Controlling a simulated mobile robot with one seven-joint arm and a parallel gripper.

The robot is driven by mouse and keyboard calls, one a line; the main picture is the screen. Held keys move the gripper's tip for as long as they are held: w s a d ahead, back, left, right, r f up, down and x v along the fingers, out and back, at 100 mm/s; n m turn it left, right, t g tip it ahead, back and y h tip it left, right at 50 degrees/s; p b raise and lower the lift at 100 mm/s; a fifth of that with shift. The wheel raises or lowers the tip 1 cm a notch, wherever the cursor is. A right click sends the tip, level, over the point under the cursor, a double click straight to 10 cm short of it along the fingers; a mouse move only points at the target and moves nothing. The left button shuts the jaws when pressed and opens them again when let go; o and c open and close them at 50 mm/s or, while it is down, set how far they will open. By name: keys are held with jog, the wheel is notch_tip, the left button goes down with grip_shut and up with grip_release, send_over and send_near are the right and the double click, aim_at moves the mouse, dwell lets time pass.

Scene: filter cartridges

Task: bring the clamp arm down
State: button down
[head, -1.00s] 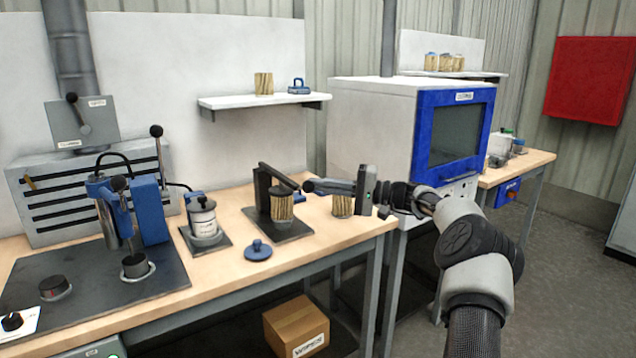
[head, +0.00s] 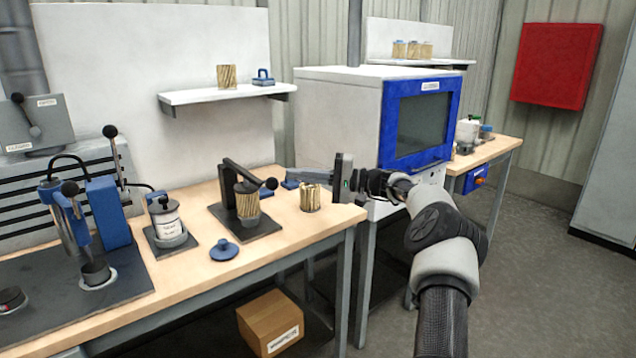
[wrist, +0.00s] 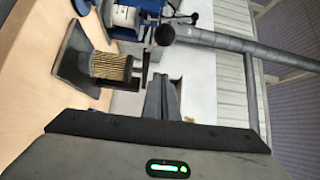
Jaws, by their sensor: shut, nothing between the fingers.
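The clamp arm (head: 243,174) is a dark bar on a black post, ending in a round black knob (head: 271,183). It lies low across the top of a pleated filter cartridge (head: 248,203) on a dark base plate (head: 262,230); whether it presses on it I cannot tell. In the wrist view the knob (wrist: 164,35) is beyond my fingertips, with the pleated cartridge (wrist: 110,66) to its left. My gripper (head: 291,175) is to the right of the knob, apart from it by a small gap in the head view. Its fingers (wrist: 160,82) are together and empty.
A loose pleated cartridge (head: 311,198) stands on the bench below my gripper. A blue lid (head: 224,251) lies in front of the clamp plate. A white canister (head: 167,224) and a blue press (head: 107,212) are to the left. A white cabinet (head: 335,112) stands behind.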

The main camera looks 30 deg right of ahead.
jog(key=d+f, duration=0.4)
jog(key=shift+s+d+f+p, duration=0.15)
jog(key=shift+s+d+p, duration=0.05)
jog(key=shift+s+p, duration=0.15)
